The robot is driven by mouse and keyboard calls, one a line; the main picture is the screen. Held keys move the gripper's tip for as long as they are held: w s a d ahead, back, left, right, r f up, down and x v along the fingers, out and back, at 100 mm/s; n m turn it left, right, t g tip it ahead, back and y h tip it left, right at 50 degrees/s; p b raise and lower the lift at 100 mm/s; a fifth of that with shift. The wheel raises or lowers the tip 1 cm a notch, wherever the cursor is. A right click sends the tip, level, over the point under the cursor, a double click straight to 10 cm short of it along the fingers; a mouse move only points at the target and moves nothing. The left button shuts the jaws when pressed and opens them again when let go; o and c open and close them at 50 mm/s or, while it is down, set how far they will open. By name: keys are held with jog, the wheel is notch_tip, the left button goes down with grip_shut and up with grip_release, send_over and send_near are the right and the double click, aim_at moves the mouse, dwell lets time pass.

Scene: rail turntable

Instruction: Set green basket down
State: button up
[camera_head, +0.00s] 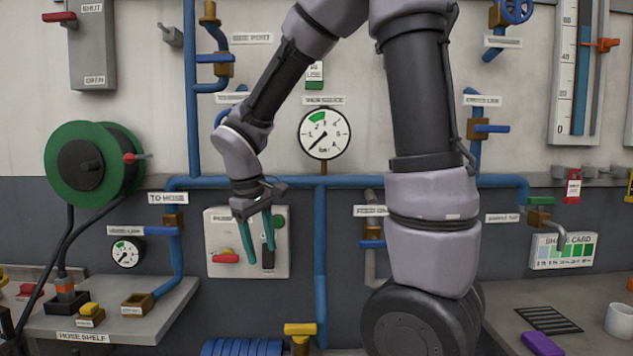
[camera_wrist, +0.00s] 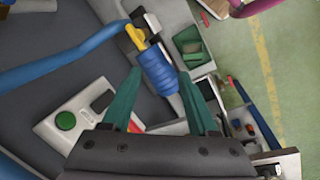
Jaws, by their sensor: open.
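A green open-topped container (camera_wrist: 188,42), which may be the green basket, sits at the upper middle of the wrist view, inside a pale frame. It is small there, and I cannot tell exactly what it rests on. I see no basket in the head view. My gripper (camera_head: 256,233) hangs in front of the wall panel with its two green fingers pointing down. In the wrist view my gripper (camera_wrist: 159,76) has its fingers spread, with nothing held between them. The green container lies apart from and beyond the fingertips.
A blue ribbed cylinder (camera_head: 243,347) and yellow valve handle (camera_head: 300,329) are below. The switch panel (camera_head: 222,228) is behind my gripper. A hose shelf (camera_head: 110,318) is at left. At right, a bench (camera_head: 590,296) carries a purple block (camera_head: 541,343) and white cup (camera_head: 620,319).

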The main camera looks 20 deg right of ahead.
jog(key=s+d+r+m+t+y, duration=0.2)
jog(key=s+d+r+m+t, duration=0.1)
jog(key=r, duration=0.4)
jog(key=s+d+r+m+t+y, duration=0.2)
jog(key=s+d+r+m+t, duration=0.1)
jog(key=s+d+r+m, duration=0.2)
notch_tip(320, 180, up, 3)
jog(key=shift+s+d+f+m, duration=0.1)
jog(key=shift+s+d+m, duration=0.2)
jog(key=shift+s+m, duration=0.8)
jog(key=shift+c, duration=0.8)
jog(key=shift+d, duration=0.1)
